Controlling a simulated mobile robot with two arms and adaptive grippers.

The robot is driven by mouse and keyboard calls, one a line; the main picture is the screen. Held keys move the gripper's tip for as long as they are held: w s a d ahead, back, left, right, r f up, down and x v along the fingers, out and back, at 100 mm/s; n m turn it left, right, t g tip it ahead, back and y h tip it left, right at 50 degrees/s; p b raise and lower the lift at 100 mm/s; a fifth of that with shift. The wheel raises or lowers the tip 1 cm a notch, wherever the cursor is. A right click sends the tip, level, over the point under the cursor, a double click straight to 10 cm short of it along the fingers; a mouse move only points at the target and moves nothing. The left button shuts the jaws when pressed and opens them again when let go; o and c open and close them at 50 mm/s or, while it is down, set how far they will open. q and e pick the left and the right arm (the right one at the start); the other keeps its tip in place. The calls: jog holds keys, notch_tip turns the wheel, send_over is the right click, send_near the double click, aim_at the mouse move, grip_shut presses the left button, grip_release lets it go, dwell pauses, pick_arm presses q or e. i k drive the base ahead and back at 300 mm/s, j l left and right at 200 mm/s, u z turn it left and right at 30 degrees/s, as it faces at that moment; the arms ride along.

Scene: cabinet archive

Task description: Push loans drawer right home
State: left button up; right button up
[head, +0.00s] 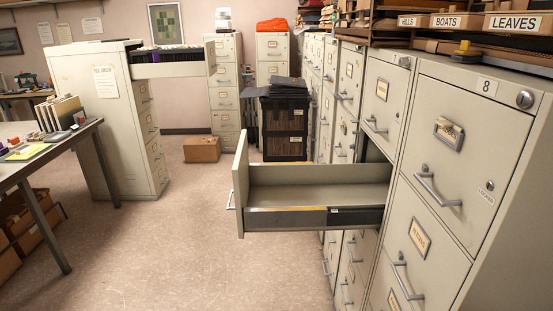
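One drawer (318,197) stands far out of the right-hand row of filing cabinets, at middle height, and reaches left across the aisle. Its front panel (241,185) faces left, and its handle (230,200) shows at the left edge. The part of its inside that I can see looks empty. Its front label is turned away, so I cannot read whether it says loans. Its inner end meets the cabinet opening (376,153). Neither of my grippers is in view.
A second drawer (181,69), holding dark files, is open at the top of the left cabinet (90,85). A cardboard box (201,149) and a black crate stack (285,125) stand behind. A table (50,150) is at left. The floor (170,250) left of the drawer is clear.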

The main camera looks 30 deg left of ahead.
aim_at(333, 185)
jog(key=j+u, duration=0.1)
jog(key=j, duration=0.35)
jog(key=i+j+u, duration=0.15)
jog(key=j, duration=0.3)
jog(key=i+j+u, duration=0.1)
jog(key=j, duration=0.35)
jog(key=i+j+u, duration=0.1)
jog(key=j, duration=0.35)
